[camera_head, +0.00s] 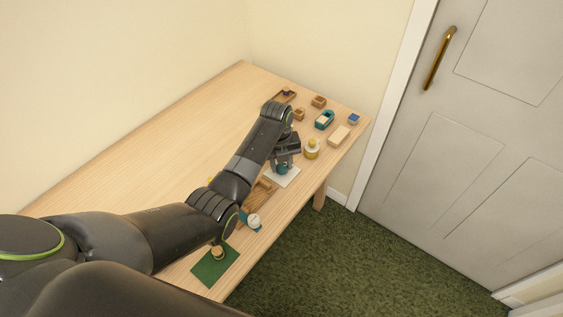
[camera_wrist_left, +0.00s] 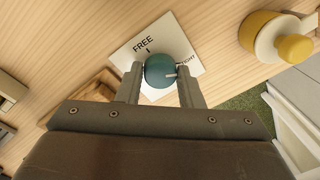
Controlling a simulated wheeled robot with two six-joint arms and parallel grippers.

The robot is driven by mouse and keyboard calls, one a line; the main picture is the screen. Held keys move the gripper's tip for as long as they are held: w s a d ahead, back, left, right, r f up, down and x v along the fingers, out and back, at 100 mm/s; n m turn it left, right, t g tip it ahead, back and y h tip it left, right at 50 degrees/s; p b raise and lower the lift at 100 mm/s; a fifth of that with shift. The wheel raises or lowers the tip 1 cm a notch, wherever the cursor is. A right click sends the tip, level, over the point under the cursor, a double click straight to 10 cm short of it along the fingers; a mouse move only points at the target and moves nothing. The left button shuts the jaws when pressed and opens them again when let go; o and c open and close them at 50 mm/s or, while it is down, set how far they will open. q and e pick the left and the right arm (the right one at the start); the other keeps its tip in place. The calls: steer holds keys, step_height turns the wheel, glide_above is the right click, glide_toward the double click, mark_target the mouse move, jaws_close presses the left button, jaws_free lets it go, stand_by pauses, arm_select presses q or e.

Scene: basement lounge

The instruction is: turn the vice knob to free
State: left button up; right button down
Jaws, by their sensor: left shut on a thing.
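The vice knob (camera_wrist_left: 160,71) is a round teal knob with a pale pointer line, on a white plate (camera_wrist_left: 128,57) printed with FREE and TIGHT. In the left wrist view the pointer line faces right, toward TIGHT. My left gripper (camera_wrist_left: 161,82) is shut on the knob, one finger on each side. In the head view the knob (camera_head: 282,169) shows just under my left gripper (camera_head: 284,163), and part of the white plate (camera_head: 285,181) shows beside it. My right gripper is not in view.
A yellow-topped round item (camera_head: 312,148) stands right of the plate. A wooden tray (camera_head: 259,199) and a green mat (camera_head: 214,267) lie nearer. The table's left part is clear.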

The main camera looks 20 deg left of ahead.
arm_select(q)
steer(key=shift+r+n+p, duration=0.2)
steer(key=shift+n+p, duration=0.3)
steer(key=shift+p, duration=0.05)
steer(key=n+p, duration=0.5)
steer(key=n, duration=0.1)
steer(key=shift+n+p, duration=0.35)
steer(key=shift+n, duration=0.05)
steer(key=n+p, duration=0.1)
steer(key=n, duration=0.2)
steer(key=shift+n+y+p, duration=0.3)
steer(key=shift+p, duration=0.05)
steer(key=n, duration=0.2)
steer(key=shift+n+p, duration=0.4)
steer(key=n, duration=0.3)
steer(key=shift+d+n+p, duration=0.1)
steer(key=shift+n+p, duration=0.2)
steer(key=shift+p, duration=0.1)
steer(key=n, duration=0.5)
steer(key=shift+f+n+y, duration=0.1)
steer(key=shift+n+y, duration=0.2)
steer(key=shift+n, duration=0.1)
steer(key=o, duration=1)
steer(key=shift+c, duration=0.2)
